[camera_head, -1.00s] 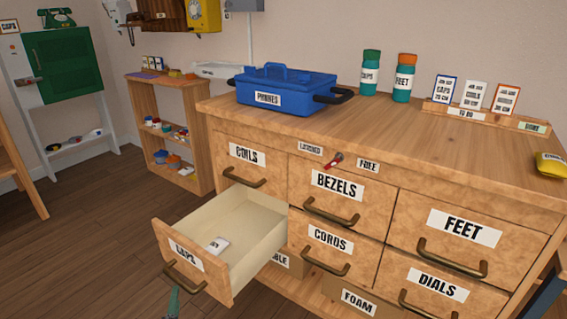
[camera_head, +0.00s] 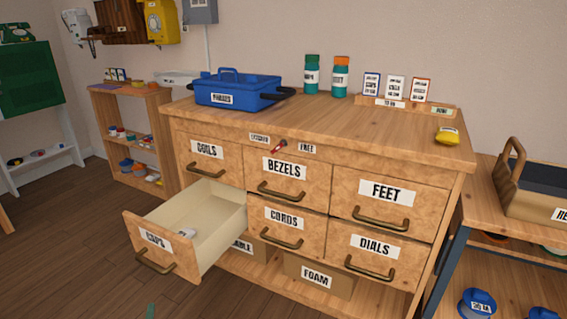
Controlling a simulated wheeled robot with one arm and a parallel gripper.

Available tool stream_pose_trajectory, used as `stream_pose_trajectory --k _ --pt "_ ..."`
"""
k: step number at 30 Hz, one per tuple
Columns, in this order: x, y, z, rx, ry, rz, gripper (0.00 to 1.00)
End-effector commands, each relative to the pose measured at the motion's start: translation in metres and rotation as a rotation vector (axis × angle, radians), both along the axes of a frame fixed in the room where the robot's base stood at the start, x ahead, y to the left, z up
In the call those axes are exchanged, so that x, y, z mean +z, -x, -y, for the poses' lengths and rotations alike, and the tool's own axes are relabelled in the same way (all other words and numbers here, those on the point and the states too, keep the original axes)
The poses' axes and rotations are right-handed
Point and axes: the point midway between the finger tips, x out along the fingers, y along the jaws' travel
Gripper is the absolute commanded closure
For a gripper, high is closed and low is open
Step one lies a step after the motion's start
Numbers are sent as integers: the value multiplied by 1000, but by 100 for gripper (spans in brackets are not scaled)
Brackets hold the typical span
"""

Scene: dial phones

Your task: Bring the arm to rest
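A small teal piece at the bottom edge, apparently a tip of my gripper (camera_head: 150,311), shows below the open caps drawer (camera_head: 157,241). The rest of the gripper and my arm are out of the picture, so its opening cannot be told. The tip is apart from the drawer's brass handle (camera_head: 155,262). The caps drawer is pulled well out of the wooden cabinet, with a small white item (camera_head: 187,233) inside.
The coils (camera_head: 206,172), bezels, feet, cords and dials drawers are shut. A blue phones box (camera_head: 238,90), two jars, cards and a yellow pouch (camera_head: 447,136) are on the cabinet top. A side table (camera_head: 485,190) stands at right. Floor at left is open.

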Motion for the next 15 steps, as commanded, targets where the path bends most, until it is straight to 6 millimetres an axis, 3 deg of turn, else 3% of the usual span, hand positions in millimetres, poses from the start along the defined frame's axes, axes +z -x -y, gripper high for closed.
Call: stream_pose_trajectory --k 10,15 --pt "15 -37 26 -71 -118 -229 48" --pt "31 -59 56 -135 -213 -414 48"
